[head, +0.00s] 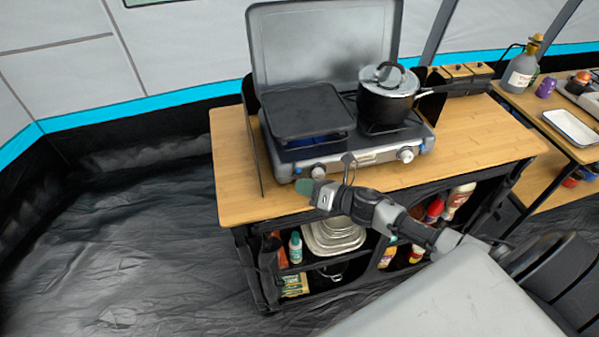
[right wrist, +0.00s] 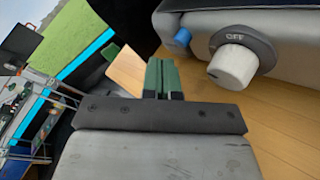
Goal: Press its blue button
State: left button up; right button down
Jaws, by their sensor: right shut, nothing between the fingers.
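The camping stove (head: 360,155) stands on the wooden table, with a griddle plate and a pot on top. Its blue button (right wrist: 181,38) shows in the right wrist view on the front panel, left of a white knob (right wrist: 233,65) marked OFF. I cannot make the button out clearly in the head view. My right gripper (head: 304,187) is in front of the stove's left front corner, near the left knob (head: 318,171). In the right wrist view its green fingertips (right wrist: 162,72) are together and empty, lower left of the button and apart from it. My left gripper is out of view.
The black pot (head: 386,104) sits on the right burner and the griddle plate (head: 304,110) on the left. The wooden table (head: 480,140) has bare room in front and right of the stove. Shelves below hold bottles and stacked trays (head: 333,236).

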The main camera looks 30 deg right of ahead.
jog(key=shift+s+a+p, duration=0.15)
jog(key=shift+s+a, duration=0.05)
jog(key=shift+s, duration=0.65)
jog(key=shift+s+a+p, duration=0.1)
jog(key=shift+s+a, duration=0.1)
jog(key=shift+s, duration=0.6)
jog(key=shift+s+a+p, duration=0.15)
jog(key=shift+s+a, duration=0.05)
jog(key=shift+s, duration=0.65)
